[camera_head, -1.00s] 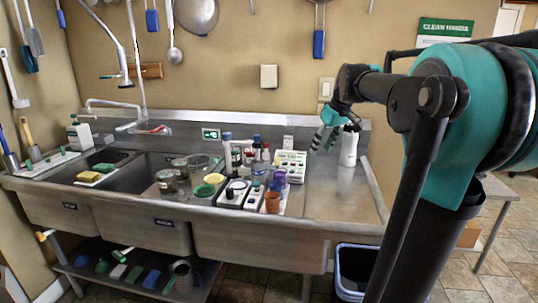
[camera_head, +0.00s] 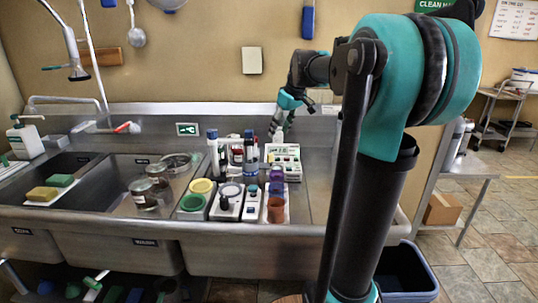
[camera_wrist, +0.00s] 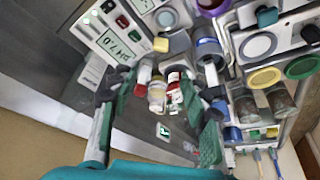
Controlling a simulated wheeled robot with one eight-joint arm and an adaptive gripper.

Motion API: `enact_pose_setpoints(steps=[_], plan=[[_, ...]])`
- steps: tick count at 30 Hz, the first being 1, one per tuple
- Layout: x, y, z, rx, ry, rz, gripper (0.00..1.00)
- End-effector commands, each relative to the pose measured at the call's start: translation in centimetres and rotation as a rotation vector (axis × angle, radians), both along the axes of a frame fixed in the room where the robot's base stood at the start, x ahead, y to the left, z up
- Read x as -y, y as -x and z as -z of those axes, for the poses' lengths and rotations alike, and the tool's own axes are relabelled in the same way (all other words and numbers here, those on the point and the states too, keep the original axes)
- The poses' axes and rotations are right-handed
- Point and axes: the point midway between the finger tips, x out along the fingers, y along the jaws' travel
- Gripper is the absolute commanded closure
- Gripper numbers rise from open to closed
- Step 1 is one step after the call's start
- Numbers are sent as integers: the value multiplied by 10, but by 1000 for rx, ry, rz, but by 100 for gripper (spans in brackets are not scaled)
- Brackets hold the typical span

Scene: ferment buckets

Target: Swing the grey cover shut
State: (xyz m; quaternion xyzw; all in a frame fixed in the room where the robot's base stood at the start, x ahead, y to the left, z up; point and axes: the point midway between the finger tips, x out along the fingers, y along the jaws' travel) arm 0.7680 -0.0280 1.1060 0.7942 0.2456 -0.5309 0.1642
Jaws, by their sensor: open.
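My gripper (camera_head: 277,130) is above the back edge of the sink counter, just behind the pH meter (camera_head: 285,160). In the wrist view my gripper (camera_wrist: 160,108) has its green fingers spread wide, with nothing held. Beyond the fingers are small bottles with red caps (camera_wrist: 158,92) and the pH meter (camera_wrist: 118,38). I cannot tell for sure which thing is the grey cover. A grey round disc shows on a white device (camera_head: 226,210), and a similar grey disc (camera_wrist: 258,45) shows in the wrist view, apart from the fingers.
Tall blue-capped bottles (camera_head: 250,155) stand left of the pH meter. Glass jars (camera_head: 144,194) are farther left. A dark bin (camera_head: 405,272) stands on the floor at right.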

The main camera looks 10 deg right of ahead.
Motion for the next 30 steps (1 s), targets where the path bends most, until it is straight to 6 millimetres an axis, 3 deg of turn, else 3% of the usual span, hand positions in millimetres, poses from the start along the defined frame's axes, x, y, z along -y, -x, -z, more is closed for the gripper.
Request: enact_pose_setpoints(steps=[12,18,30], plan=[[-18,-27,77,1,-1,0,53],[-25,-36,105,1,-1,0,53],[-28,-41,121,1,-1,1,53]])
